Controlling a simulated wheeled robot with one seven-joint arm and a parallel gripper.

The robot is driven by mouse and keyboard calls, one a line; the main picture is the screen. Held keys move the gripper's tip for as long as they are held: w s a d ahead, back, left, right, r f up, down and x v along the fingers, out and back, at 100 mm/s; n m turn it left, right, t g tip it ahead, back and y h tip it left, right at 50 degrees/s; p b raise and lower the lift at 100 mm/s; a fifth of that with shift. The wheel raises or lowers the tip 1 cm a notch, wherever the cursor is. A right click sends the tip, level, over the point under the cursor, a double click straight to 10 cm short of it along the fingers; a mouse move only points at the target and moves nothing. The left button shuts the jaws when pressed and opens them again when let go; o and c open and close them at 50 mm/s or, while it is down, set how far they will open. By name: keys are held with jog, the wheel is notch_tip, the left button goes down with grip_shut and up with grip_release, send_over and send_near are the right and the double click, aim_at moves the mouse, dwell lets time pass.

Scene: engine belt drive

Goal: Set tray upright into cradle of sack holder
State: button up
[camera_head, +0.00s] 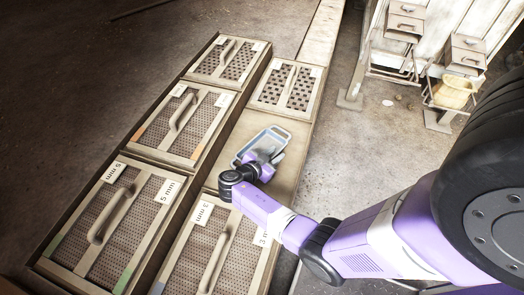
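A small blue-grey tray (272,133) with raised rims lies on a bare wooden panel (288,177) among the sieve frames in the camera_head view. My gripper (265,158) is at the near side of the tray, overlapping its lower part. Its fingers are small and partly hidden, so I cannot tell whether they grip the tray or only hover over it. At the upper right a tan, sack-like vessel (453,92) sits in a low wooden stand, possibly the sack holder. I cannot make out a cradle clearly.
Several sieve frames with handles surround the panel, including one behind the tray (287,86) and one at the near left (110,222). Wooden drawer units (404,24) stand at the upper right. Bare floor (350,150) lies right of the frames. My arm crosses the lower right.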

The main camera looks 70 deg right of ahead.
grip_shut()
dwell(1.3)
